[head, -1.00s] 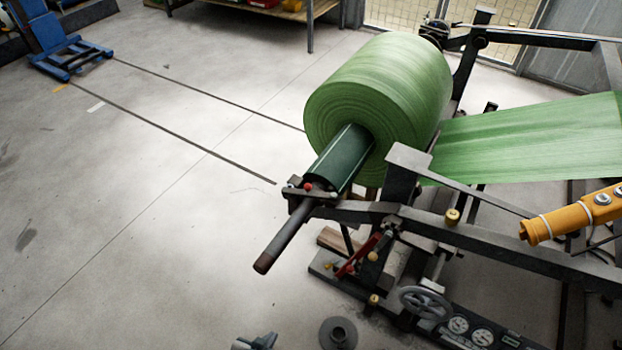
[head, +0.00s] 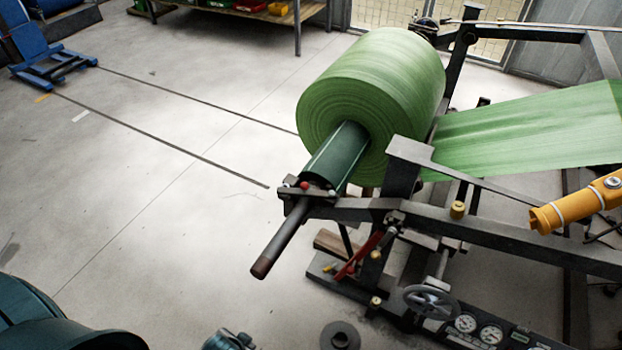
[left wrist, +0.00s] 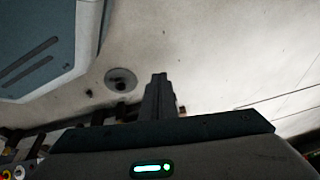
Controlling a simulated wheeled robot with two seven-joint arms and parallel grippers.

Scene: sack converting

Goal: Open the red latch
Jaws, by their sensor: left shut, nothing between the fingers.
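A small red knob (head: 304,185) sits on the bracket at the near end of the roll's shaft (head: 282,238). A red lever (head: 359,254) slants on the frame lower down. I cannot tell for sure which of these is the red latch. My left gripper (head: 229,340) shows at the bottom edge of the head view, low and apart from both red parts. In the left wrist view its fingers (left wrist: 158,93) are together, with nothing seen between them. The red latch is not clearly visible in that view. My right gripper is not in view.
A large green roll (head: 365,105) feeds a green sheet (head: 530,130) to the right. A handwheel (head: 430,302) and gauges (head: 477,328) are at the lower right.

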